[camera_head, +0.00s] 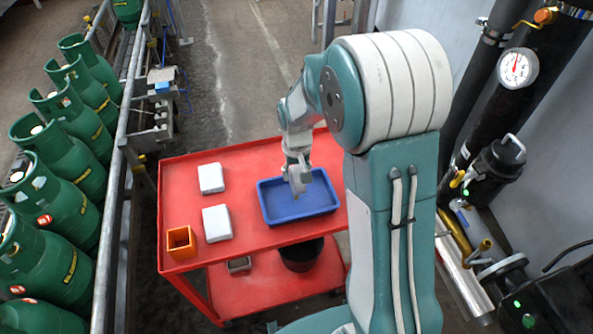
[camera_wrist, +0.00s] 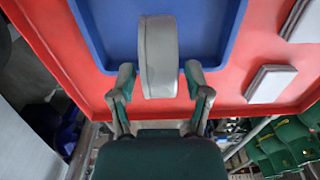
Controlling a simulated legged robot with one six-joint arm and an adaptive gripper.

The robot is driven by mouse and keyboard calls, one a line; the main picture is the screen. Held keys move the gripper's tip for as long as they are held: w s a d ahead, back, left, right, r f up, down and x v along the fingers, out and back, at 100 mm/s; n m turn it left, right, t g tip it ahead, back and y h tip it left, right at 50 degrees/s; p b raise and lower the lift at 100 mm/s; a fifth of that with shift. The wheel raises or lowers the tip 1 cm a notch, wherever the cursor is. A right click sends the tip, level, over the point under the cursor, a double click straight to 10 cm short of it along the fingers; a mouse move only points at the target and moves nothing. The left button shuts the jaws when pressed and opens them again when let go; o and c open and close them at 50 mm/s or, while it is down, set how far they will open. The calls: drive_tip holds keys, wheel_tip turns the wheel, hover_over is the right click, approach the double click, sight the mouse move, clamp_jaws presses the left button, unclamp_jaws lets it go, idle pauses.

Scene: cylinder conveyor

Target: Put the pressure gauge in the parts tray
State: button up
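The pressure gauge (camera_wrist: 158,55) is a grey disc seen edge-on in the wrist view, upright between the two fingertips of my gripper (camera_wrist: 160,75). Thin gaps seem to show beside it, but it hangs clear of any support, so the fingers appear shut on it. Its dial face is hidden. The blue parts tray (camera_head: 325,208) lies on the red cart, and the tray also shows in the wrist view (camera_wrist: 205,30). In the head view my gripper (camera_head: 298,187) is above the tray, pointing down. No other object shows in the tray.
White blocks (camera_head: 211,178) (camera_head: 217,223) and an orange open box (camera_head: 181,242) stand on the red cart (camera_head: 255,238), left of the tray. Green cylinders (camera_head: 62,200) line a conveyor at the left. Dark pipes with a round dial (camera_head: 517,68) stand at the right.

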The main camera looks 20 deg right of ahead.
idle(0.3)
wheel_tip(320, 180, up, 12)
drive_tip(key=s+r+t, duration=0.2)
drive_tip(key=s+r, duration=0.2)
drive_tip(key=s, duration=0.7)
drive_tip(key=s+r+t, duration=0.3)
drive_tip(key=s+r, duration=0.2)
drive_tip(key=s, duration=0.6)
drive_tip(key=shift+t, duration=0.3)
drive_tip(key=shift+r, duration=0.1)
